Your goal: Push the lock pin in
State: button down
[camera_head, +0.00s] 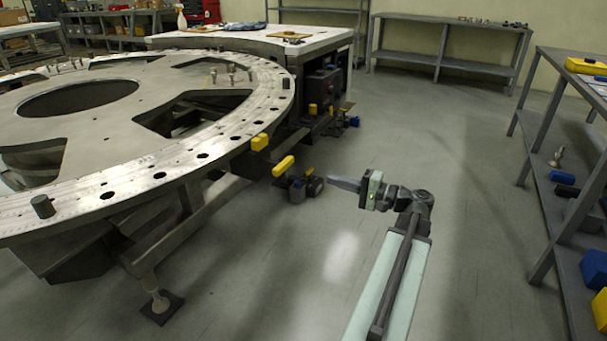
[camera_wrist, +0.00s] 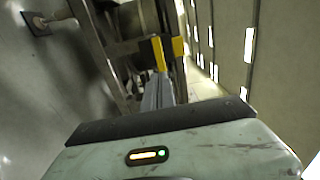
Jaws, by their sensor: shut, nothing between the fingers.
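The turret plate (camera_head: 75,188) is a large round metal plate with a ring of holes, at the left in the head view. Two yellow bar-shaped parts sit at its near right edge: an upper one (camera_head: 260,142) by the rim and a lower one (camera_head: 283,166) beside it. I cannot tell for sure which part is the lock pin. My gripper (camera_head: 331,181) is shut and empty, pointing left toward the lower yellow part, with a visible gap in the head view. In the wrist view, my shut fingers (camera_wrist: 160,78) overlap the view of a yellow part (camera_wrist: 158,54).
A dark round fitting (camera_head: 300,189) sits below the lower yellow part. A support leg with a foot pad (camera_head: 161,306) stands under the plate. A shelf (camera_head: 545,150) with blue and yellow items stands at the right. The floor between is clear.

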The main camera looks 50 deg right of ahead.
aim_at(286, 167)
jog(key=x, duration=1.3)
jog(key=shift+w, duration=0.4)
jog(key=shift+a, duration=0.1)
